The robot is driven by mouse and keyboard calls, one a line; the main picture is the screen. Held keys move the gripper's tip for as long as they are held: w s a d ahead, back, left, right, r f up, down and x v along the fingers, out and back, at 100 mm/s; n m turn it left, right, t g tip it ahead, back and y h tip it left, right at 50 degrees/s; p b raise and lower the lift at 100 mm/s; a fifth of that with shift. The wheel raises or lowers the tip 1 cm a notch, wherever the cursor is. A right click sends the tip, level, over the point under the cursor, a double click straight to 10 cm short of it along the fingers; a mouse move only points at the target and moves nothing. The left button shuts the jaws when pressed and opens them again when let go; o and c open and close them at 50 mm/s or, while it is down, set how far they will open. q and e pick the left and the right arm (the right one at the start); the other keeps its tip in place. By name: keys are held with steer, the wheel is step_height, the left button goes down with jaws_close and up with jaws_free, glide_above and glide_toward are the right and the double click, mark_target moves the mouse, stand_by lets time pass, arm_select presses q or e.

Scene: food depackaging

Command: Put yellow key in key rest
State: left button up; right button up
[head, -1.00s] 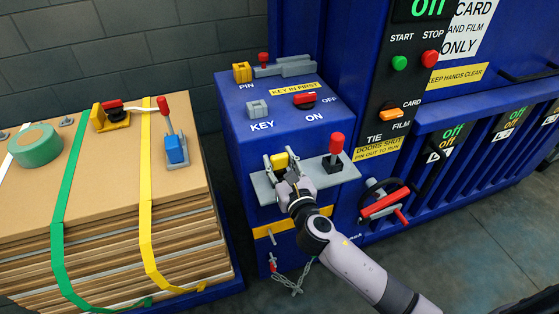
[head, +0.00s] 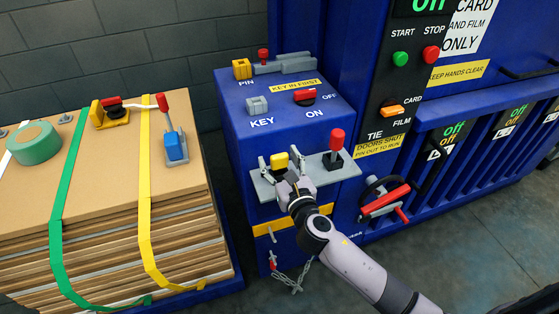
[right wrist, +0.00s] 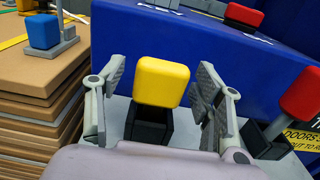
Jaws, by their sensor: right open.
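The yellow key (head: 279,161) stands upright at a black holder on the grey shelf (head: 324,176) on the front of the blue cabinet. In the right wrist view its yellow head (right wrist: 160,82) sits above a black base (right wrist: 149,125). My right gripper (head: 281,162) is open, with one finger on each side of the key and a gap on both sides. A grey block (head: 257,107) stands by the word KEY on the cabinet top. The frames do not label which part is the key rest. My left gripper is out of view.
A red-headed piece (head: 336,140) in a black base stands to the right on the same shelf. A red switch (head: 305,97) lies on the cabinet top. A strapped cardboard stack (head: 100,180) stands at left. A chain (head: 290,282) hangs below the shelf.

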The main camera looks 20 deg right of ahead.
steer(key=s, duration=1.2)
steer(key=shift+d, duration=0.25)
